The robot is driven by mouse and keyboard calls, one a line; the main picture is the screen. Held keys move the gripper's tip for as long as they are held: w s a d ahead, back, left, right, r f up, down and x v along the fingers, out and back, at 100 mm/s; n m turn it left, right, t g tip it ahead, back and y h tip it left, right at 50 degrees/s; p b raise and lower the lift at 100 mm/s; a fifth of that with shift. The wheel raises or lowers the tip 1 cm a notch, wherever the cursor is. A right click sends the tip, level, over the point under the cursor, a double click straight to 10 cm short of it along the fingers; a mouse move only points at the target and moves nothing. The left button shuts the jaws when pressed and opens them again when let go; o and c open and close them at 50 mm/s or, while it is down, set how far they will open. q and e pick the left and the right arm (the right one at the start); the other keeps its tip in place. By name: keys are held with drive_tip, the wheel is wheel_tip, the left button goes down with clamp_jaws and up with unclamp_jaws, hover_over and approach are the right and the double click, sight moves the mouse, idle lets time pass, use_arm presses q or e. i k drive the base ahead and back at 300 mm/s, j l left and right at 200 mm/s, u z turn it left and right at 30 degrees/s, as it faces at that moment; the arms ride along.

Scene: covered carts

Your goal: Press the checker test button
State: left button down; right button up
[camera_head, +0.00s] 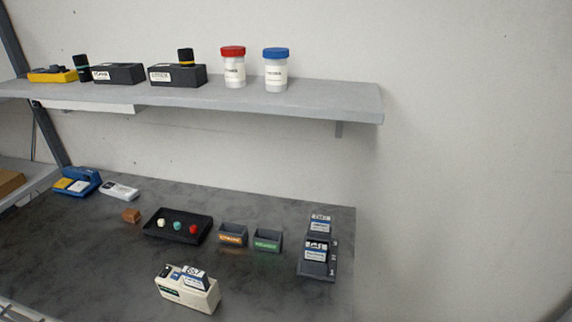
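No device is readable as the checker, and I cannot make out a test button. A beige box-shaped device (187,292) with a labelled block standing in its top is at the front middle of the dark table. A dark grey device (318,264) with white-and-blue labels stands near the table's right edge. A blue device with yellow and white parts (77,182) is at the back left, beside a small white device (119,191). Neither of my grippers is in view.
A black tray (152,234) holds white, teal and red round pieces. Two small grey bins (233,235) (267,240) stand right of it. A brown block (131,215) lies left. The shelf (330,99) above holds black boxes and two jars (233,68) (275,71).

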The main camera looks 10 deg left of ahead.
sight(175, 275)
drive_tip(key=u, duration=1.1)
